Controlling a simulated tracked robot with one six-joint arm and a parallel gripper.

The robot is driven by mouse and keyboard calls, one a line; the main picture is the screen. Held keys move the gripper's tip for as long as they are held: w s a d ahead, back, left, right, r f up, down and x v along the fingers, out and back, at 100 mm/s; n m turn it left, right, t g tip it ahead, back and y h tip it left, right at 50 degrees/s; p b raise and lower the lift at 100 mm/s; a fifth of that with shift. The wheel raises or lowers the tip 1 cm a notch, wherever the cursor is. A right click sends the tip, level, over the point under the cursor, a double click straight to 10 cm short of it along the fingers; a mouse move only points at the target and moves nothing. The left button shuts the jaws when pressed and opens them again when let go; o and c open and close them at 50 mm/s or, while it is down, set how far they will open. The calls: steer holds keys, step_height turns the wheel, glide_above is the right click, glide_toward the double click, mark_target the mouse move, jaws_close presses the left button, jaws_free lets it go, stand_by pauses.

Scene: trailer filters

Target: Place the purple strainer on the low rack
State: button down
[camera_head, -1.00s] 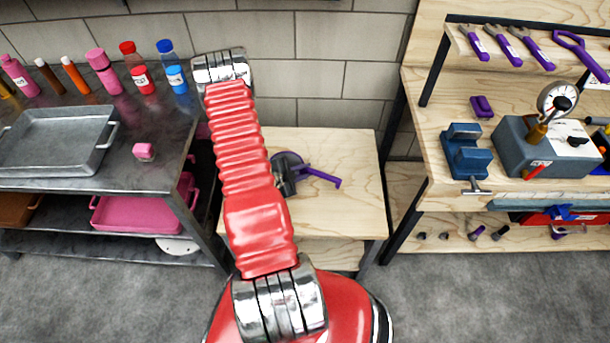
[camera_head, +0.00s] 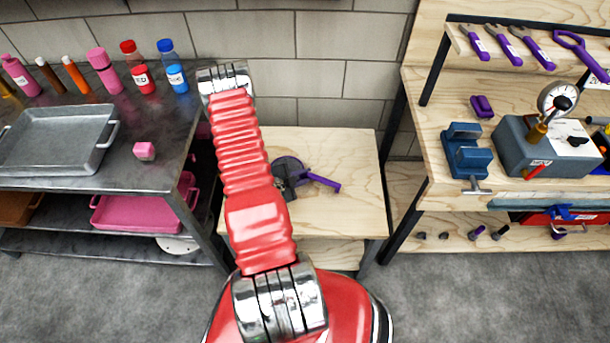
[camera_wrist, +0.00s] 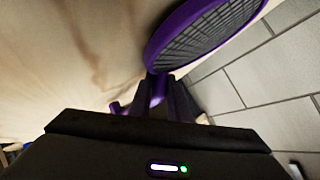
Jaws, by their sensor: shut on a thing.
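The purple strainer (camera_wrist: 205,35) has a purple rim and dark mesh, and fills the top of the wrist view. In the head view its dark round part (camera_head: 290,164) and purple handle (camera_head: 322,182) show just right of my red arm, over the pale wooden top of the low rack (camera_head: 350,155). My gripper (camera_wrist: 165,98) is shut on the strainer's handle close to the rim. It also shows in the head view (camera_head: 286,183), partly hidden by my arm. I cannot tell whether the strainer touches the wooden top.
A metal table (camera_head: 150,182) with a grey tray (camera_head: 55,170), a pink block (camera_head: 144,151) and several bottles stands left. A wooden workbench (camera_head: 430,120) with a blue vise (camera_head: 466,150) and hanging tools stands right. A block wall (camera_head: 310,90) is behind. The rack's right part is clear.

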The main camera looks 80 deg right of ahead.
steer(key=shift+f, duration=0.45)
steer(key=c, duration=1.9)
jaws_free()
steer(key=shift+r, duration=0.1)
steer(key=shift+r, duration=0.5)
steer(key=v, duration=1.2)
steer(key=shift+r, duration=0.15)
